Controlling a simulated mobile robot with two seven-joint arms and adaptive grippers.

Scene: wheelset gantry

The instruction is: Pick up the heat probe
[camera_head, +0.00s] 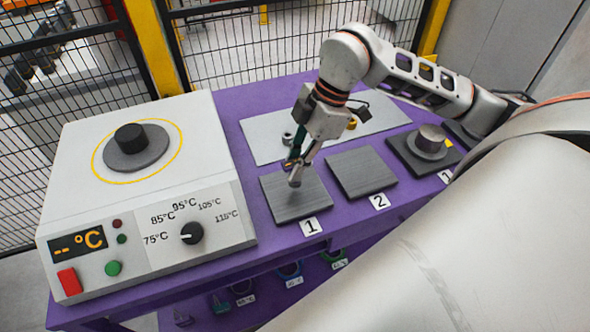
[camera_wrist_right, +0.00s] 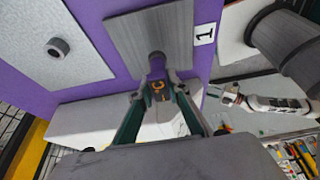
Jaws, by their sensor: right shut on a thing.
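My right gripper (camera_head: 297,162) is shut on the heat probe (camera_head: 295,178). The probe's grey end points down over the grey pad marked 1 (camera_head: 312,203). In the right wrist view, the gripper (camera_wrist_right: 158,98) has its green fingers closed around the probe (camera_wrist_right: 157,86), which shows a small orange mark. The probe's grey end lies over the pad (camera_wrist_right: 130,35); I cannot tell whether it touches. The fingers hide part of the probe. A small white arm end, apparently my left gripper (camera_wrist_right: 230,95), shows at the right of the wrist view; its jaws are too small to read.
A white heater box (camera_head: 65,165) with a dial and buttons stands left on the purple table (camera_head: 235,125). Pad 2 (camera_head: 361,172) is bare. A light grey plate (camera_head: 262,130) lies behind. Coloured rings sit on a lower shelf.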

